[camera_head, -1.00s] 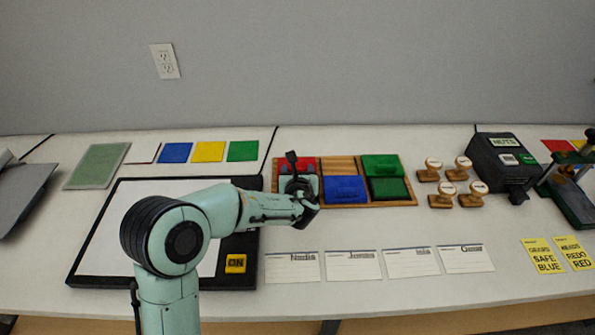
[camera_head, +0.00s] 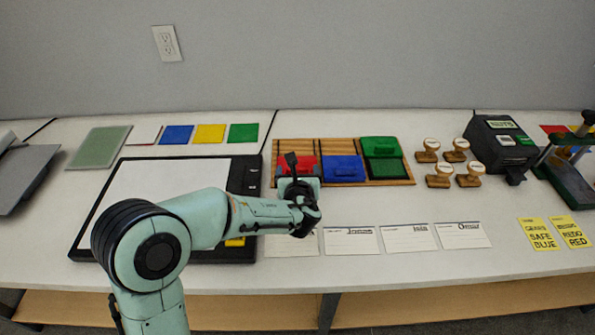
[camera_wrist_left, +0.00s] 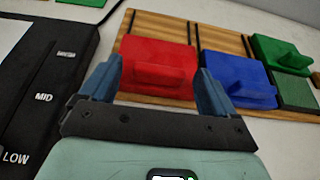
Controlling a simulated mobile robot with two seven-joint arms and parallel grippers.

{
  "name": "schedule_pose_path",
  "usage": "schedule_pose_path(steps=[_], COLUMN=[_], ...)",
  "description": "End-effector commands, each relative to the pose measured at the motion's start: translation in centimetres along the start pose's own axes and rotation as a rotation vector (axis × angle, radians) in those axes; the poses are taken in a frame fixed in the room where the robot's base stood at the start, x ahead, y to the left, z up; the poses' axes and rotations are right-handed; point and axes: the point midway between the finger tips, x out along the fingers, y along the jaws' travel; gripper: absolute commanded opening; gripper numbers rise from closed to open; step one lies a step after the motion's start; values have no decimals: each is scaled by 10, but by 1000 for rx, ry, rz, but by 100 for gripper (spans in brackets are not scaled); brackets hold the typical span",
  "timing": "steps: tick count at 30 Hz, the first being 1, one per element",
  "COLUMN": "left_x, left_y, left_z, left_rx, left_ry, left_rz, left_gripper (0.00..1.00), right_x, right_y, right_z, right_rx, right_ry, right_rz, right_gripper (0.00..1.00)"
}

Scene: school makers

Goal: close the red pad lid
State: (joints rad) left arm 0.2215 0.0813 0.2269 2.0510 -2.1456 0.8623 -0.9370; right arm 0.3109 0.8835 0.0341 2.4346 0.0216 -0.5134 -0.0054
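The red pad (camera_head: 306,165) sits in the wooden tray (camera_head: 400,183), left of the blue pad (camera_head: 343,168). Its red lid (camera_wrist_left: 158,62) lies down over the pad, with bare wood behind it, much like the blue pad's lid. My left gripper (camera_head: 299,170) is at the near side of the red pad and partly hides it in the head view. In the left wrist view the two fingers (camera_wrist_left: 156,88) are spread apart and empty, with the lid just beyond and between them. I cannot tell whether they touch it. My right gripper is not in view.
The green pad (camera_head: 384,168) stands open at the tray's right. Several wooden stamps (camera_head: 440,176) and a black box (camera_head: 500,142) are farther right. A black-framed board (camera_head: 150,180) lies left, partly under my left arm. Name cards (camera_head: 407,237) line the front.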

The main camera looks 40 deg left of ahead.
Motion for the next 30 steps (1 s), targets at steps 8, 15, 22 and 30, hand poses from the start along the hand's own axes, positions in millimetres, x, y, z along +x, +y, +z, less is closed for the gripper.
schedule_pose_path(steps=[8, 15, 22, 30], left_x=[-2, -38, -91, -128], left_y=[0, 0, 0, 0], left_z=[1, 3, 3, 1], left_rx=[0, 0, 0, 0], left_ry=[-3, -5, -5, -3], left_rz=[1, -3, -3, -1], left_gripper=[89, 89, 89, 89], right_x=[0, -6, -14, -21], right_y=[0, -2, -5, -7], right_z=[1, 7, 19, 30], right_rx=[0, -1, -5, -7], right_ry=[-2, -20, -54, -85], right_rz=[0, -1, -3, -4], right_gripper=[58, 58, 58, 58])
